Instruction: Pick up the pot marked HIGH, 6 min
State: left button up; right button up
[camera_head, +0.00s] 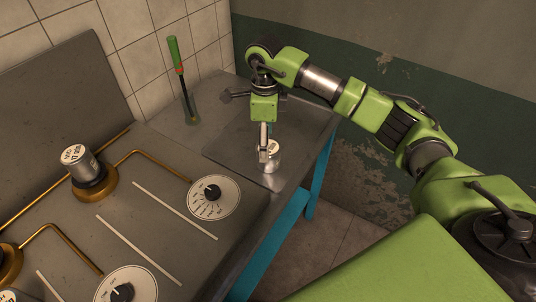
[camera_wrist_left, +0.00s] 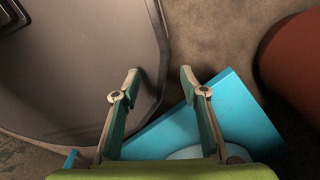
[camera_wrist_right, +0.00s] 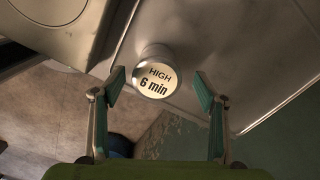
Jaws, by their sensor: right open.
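The pot marked HIGH, 6 min (camera_wrist_right: 157,80) is a small metal cylinder with a white label on top. In the head view it (camera_head: 268,160) stands upright on the metal table at the stove's far right end. My right gripper (camera_head: 266,143) points down at the pot, partly covering it. In the right wrist view, the right gripper (camera_wrist_right: 160,78) is open, with a fingertip on each side of the pot's label and gaps showing on both sides. My left gripper (camera_wrist_left: 160,78) is open and empty in the left wrist view; it is out of the head view.
Another metal pot (camera_head: 79,162) with a label sits on a brass burner at left. Dials (camera_head: 214,198) and white strips mark the stove top. A green-handled tool (camera_head: 175,55) stands in a glass holder near the tiled wall. The table's right edge is close to the HIGH pot.

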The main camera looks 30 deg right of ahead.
jog(key=shift+s+f+p, duration=0.25)
jog(key=shift+f+p, duration=0.1)
jog(key=shift+f, duration=0.35)
jog(key=f, duration=0.3)
jog(key=shift+s+d+f+p, duration=0.15)
jog(key=shift+d+f+p, duration=0.1)
jog(key=shift+p, duration=0.15)
jog(key=shift+f, duration=0.2)
pick_arm(q)
jog(key=shift+w+d+r, duration=0.1)
jog(key=shift+w+r, duration=0.75)
jog(key=shift+w, duration=0.15)
pick_arm(e)
jog(key=c, duration=1.4)
